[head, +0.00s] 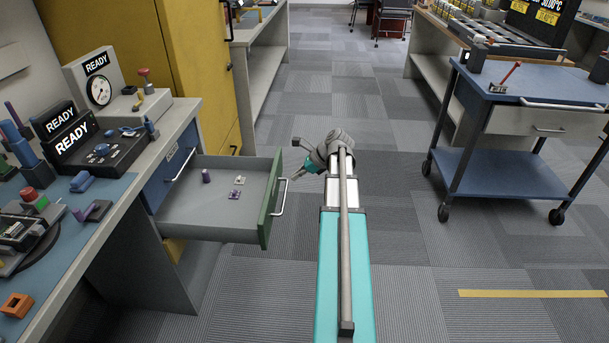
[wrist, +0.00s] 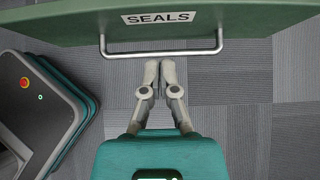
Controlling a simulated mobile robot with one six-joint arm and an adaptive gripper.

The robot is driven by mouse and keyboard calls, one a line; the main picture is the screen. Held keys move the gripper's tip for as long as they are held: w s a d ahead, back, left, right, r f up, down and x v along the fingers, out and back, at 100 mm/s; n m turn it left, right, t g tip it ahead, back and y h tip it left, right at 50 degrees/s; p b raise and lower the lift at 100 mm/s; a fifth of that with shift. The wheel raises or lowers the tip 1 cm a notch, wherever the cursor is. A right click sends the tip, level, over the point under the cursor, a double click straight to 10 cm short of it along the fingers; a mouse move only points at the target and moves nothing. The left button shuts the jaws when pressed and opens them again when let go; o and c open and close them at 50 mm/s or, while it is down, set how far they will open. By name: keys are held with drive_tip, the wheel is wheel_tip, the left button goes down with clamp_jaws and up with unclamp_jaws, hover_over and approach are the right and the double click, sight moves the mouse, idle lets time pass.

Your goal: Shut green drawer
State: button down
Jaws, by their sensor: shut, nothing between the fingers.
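The green drawer (head: 272,200) is pulled well out from the workbench on the left. Its green front carries a metal bar handle (head: 281,196) and faces right. In the wrist view the green front (wrist: 240,20) spans the top, with a "SEALS" label and the handle (wrist: 160,52) below it. My gripper (wrist: 158,66) is shut and empty, its fingertips just short of the handle; I cannot tell whether they touch it. In the head view my gripper (head: 301,184) is partly hidden by my wrist, just right of the handle. A purple cylinder and small parts lie inside the drawer.
A blue drawer (head: 178,165) with a handle is in the bench behind the open drawer. The bench top (head: 100,205) holds several instruments. A blue wheeled cart (head: 520,90) stands at the right. The carpet between is clear.

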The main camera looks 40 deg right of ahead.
sight(274, 182)
drive_tip(key=shift+w+a+f+b, duration=0.15)
drive_tip(key=shift+w+a+f, duration=0.1)
drive_tip(key=shift+w+a, duration=0.4)
drive_tip(key=shift+w+a+f+b, duration=0.1)
drive_tip(key=shift+w+a+f, duration=0.1)
drive_tip(key=shift+w+a, duration=0.4)
drive_tip(key=shift+w+a+f+b, duration=0.15)
drive_tip(key=shift+w+a+f, duration=0.1)
drive_tip(key=shift+w+a, duration=0.4)
drive_tip(key=shift+w+d, duration=0.15)
